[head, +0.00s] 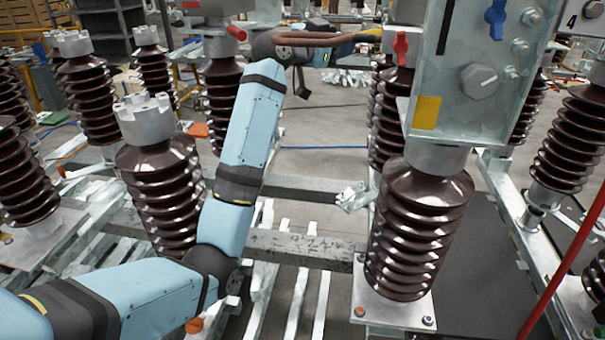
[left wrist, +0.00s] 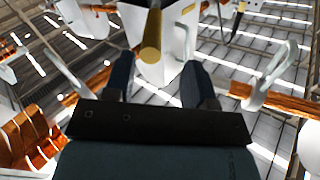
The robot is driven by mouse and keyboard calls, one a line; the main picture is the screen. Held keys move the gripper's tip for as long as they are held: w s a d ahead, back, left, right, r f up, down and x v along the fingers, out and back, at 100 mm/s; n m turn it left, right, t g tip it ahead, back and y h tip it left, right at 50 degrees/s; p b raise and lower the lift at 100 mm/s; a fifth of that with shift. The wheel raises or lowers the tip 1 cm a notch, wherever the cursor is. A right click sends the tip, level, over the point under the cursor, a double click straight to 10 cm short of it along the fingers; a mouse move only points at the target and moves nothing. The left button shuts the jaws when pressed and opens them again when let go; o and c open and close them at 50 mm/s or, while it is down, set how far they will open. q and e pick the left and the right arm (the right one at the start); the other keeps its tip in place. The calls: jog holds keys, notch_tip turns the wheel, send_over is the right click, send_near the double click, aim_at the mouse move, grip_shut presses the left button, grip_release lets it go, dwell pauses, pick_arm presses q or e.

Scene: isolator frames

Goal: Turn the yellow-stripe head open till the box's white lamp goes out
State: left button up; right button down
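In the head view my left arm rises from the lower left, and my left gripper (head: 338,52) is at the top centre, partly hidden behind a copper-brown bar (head: 325,39). A yellow band (head: 370,34) shows near the bar's right end. The left wrist view shows my two dark fingers (left wrist: 160,78) apart, with a yellow-brown bar (left wrist: 151,38) between and beyond them; I see no contact. A grey metal box (head: 455,60) at the upper right carries a grey knob (head: 478,80), a blue handle (head: 495,18) and a yellow plate (head: 427,112). I cannot make out a lit white lamp. My right gripper is not in view.
Brown ribbed insulators stand close by, one (head: 415,225) under the box and one (head: 165,190) left of my arm. A red handle (head: 401,48) is beside the box. A red pole (head: 570,255) slants at the right. Steel beams (head: 305,248) cross the floor.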

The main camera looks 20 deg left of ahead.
pick_arm(q)
jog(key=b+v, duration=0.2)
jog(key=v, duration=0.6)
jog(key=s+f+n+y+p, duration=0.1)
jog(key=s+f+n, duration=0.1)
jog(key=f, duration=1.1)
jog(key=s+f+n+g+y+p, duration=0.1)
jog(key=s+f+y, duration=0.1)
jog(key=f, duration=1.1)
jog(key=shift+s+d+f+n, duration=0.2)
jog(key=shift+d+f+n, duration=0.05)
jog(key=shift+d+n, duration=0.15)
